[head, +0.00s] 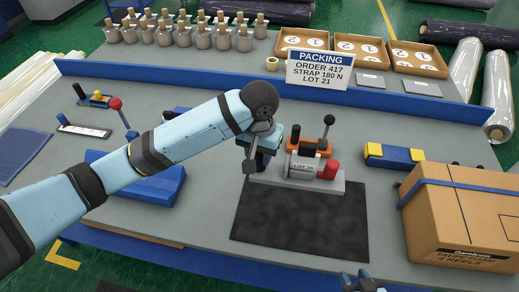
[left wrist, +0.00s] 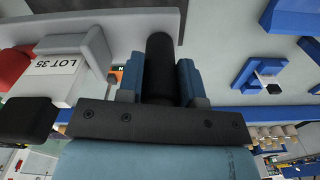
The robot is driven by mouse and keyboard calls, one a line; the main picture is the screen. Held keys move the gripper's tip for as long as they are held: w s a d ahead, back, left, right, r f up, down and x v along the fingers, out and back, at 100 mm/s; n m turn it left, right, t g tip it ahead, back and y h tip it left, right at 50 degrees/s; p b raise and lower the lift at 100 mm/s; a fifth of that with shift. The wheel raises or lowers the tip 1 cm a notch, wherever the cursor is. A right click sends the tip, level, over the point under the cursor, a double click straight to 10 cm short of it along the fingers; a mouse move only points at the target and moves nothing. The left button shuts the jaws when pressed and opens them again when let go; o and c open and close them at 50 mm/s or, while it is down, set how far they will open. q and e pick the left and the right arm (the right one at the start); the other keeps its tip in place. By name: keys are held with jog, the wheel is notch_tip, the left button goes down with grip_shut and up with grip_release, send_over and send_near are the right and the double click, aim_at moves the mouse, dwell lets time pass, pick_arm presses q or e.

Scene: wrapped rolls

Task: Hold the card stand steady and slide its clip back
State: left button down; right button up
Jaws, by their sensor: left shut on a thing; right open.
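My left gripper (head: 262,152) is at the fixture's left end. In the left wrist view, its blue fingers (left wrist: 160,82) are shut on a black upright post (left wrist: 160,52), beside the labelled block (left wrist: 65,70). My right gripper (head: 362,283) is open, at the bottom edge, apart from the fixture.
A cardboard box (head: 465,215) stands at the right, and a yellow-and-blue block (head: 394,156) lies behind it. A packing sign (head: 320,72) stands behind the fixture. A blue block (head: 150,188) lies under my left arm. The dark mat (head: 300,222) is clear in front.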

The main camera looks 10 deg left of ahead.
aim_at(260, 163)
pick_arm(q)
jog(key=shift+f, duration=1.85)
notch_tip(260, 163, down, 7)
jog(key=b, duration=0.1)
dwell(1.6)
jog(key=shift+f+b, duration=1)
jog(key=shift+f, duration=3.7)
